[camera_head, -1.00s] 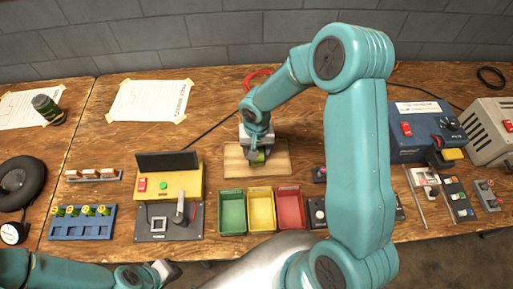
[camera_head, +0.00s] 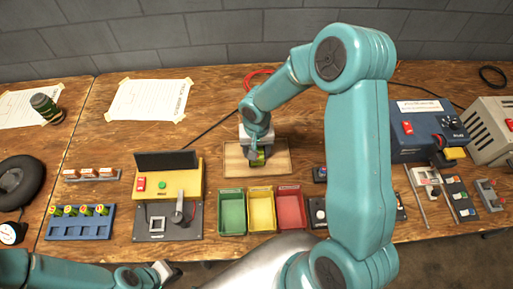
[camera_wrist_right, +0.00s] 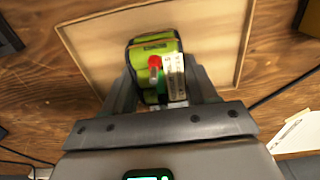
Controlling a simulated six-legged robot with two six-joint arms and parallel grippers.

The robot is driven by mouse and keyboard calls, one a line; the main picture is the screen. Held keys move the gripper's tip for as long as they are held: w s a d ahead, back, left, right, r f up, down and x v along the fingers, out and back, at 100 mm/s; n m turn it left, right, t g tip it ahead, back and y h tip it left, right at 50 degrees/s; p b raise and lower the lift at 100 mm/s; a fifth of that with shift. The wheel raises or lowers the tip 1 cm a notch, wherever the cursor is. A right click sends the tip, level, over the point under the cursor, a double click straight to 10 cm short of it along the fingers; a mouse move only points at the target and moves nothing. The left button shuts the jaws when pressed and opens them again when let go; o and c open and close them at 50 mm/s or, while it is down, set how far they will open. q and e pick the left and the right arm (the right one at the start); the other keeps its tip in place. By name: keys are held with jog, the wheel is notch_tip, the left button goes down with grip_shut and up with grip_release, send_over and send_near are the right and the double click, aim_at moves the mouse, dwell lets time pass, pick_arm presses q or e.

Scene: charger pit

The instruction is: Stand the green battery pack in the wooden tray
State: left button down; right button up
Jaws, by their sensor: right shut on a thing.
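The green battery pack (camera_wrist_right: 153,45) is between the fingers of my right gripper (camera_wrist_right: 160,85) in the right wrist view, with a red cap and a white label on it. In the head view my right gripper (camera_head: 256,155) is over the wooden tray (camera_head: 280,165), and only a little of the green pack (camera_head: 257,159) shows beneath it. The tray's pale floor and thin rim (camera_wrist_right: 243,50) surround the pack in the wrist view. I cannot tell whether the pack touches the tray floor. My left gripper (camera_head: 165,271) is low at the left front, its fingers too small to judge.
Green, yellow and red bins (camera_head: 232,212) stand just in front of the tray. A yellow tester (camera_head: 168,183) is to its left, and a blue rack of cells (camera_head: 80,222) farther left. A blue power box (camera_head: 425,130) stands at the right. Bare wood lies behind the tray.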

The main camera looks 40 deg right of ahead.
jog(key=shift+f+b, duration=0.25)
jog(key=shift+b, duration=0.15)
dwell(0.3)
jog(key=o, duration=1.5)
jog(key=shift+c, duration=0.2)
jog(key=shift+r, duration=0.1)
jog(key=shift+r+p, duration=1.95)
jog(key=shift+r, duration=1.45)
jog(key=shift+s, duration=0.1)
